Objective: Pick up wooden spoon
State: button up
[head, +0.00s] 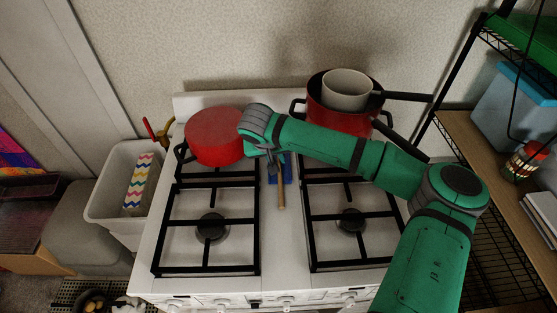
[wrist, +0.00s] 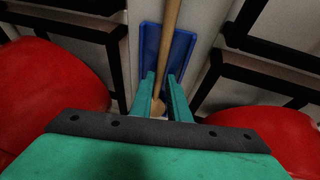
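The wooden spoon (head: 281,194) lies on a blue spoon rest (head: 287,168) between the two burner grates, its handle pointing to the front of the stove. My gripper (head: 271,170) is low over the spoon rest, at the spoon's far part. In the wrist view my two green fingers (wrist: 162,80) stand a little apart, one on each side of the spoon (wrist: 169,42), close to its bowl. The blue rest (wrist: 183,50) shows beneath. I cannot tell whether the fingers touch the spoon. Part of the bowl is hidden by my gripper.
A red pot (head: 214,137) stands on the back left burner, close beside my gripper. Another red pot (head: 333,118) with a grey pot (head: 346,88) in it stands at the back right. The front grates (head: 212,226) are empty. A shelf (head: 455,130) stands on the right.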

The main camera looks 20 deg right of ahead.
jog(key=shift+f, duration=0.3)
grip_shut()
jog(key=shift+s+d, duration=0.15)
jog(key=shift+d, duration=0.05)
